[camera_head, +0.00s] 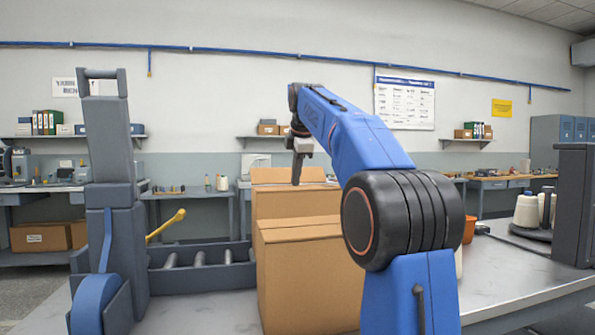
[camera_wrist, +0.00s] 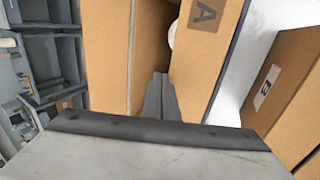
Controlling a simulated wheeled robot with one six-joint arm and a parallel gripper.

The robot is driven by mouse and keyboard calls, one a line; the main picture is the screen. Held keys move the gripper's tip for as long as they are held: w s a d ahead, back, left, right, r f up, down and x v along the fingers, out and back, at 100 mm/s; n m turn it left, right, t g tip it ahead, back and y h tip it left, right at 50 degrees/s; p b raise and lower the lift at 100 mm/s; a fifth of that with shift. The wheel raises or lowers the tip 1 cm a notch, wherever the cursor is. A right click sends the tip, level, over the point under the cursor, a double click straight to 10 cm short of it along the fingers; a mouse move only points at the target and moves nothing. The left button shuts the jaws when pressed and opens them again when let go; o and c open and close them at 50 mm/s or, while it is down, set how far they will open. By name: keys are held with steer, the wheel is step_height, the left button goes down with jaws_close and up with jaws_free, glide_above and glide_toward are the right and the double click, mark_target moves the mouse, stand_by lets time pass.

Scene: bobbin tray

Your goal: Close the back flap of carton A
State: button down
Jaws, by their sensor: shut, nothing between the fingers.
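Carton A (camera_wrist: 207,60), brown cardboard marked A, shows in the wrist view. A narrow dark opening lies left of its lettered panel, with part of a pale rounded thing (camera_wrist: 173,32) inside. Broad panels, apparently including the back flap (camera_wrist: 105,50), stand left of it. In the head view the rear carton (camera_head: 295,203), under my gripper, appears to be A; its back flap (camera_head: 290,175) stands raised behind the fingers. My gripper (camera_head: 296,182) is shut and empty, pointing down by this flap. Its fingertips also show in the wrist view (camera_wrist: 160,77); contact is unclear.
Carton B (camera_wrist: 290,95) stands to the right across a pale strip of tabletop in the wrist view. A nearer carton (camera_head: 308,280) partly hides the rear one in the head view. A roller tray (camera_head: 205,280) is at left. White bobbins (camera_head: 527,210) stand at right.

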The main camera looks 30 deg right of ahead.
mark_target(300, 188)
steer(key=shift+r, duration=0.15)
steer(key=shift+s+r, duration=0.1)
steer(key=shift+r, duration=0.7)
steer(key=v, duration=1.1)
steer(key=shift+r, duration=0.25)
steer(key=shift+s+a, duration=0.1)
steer(key=shift+s, duration=0.05)
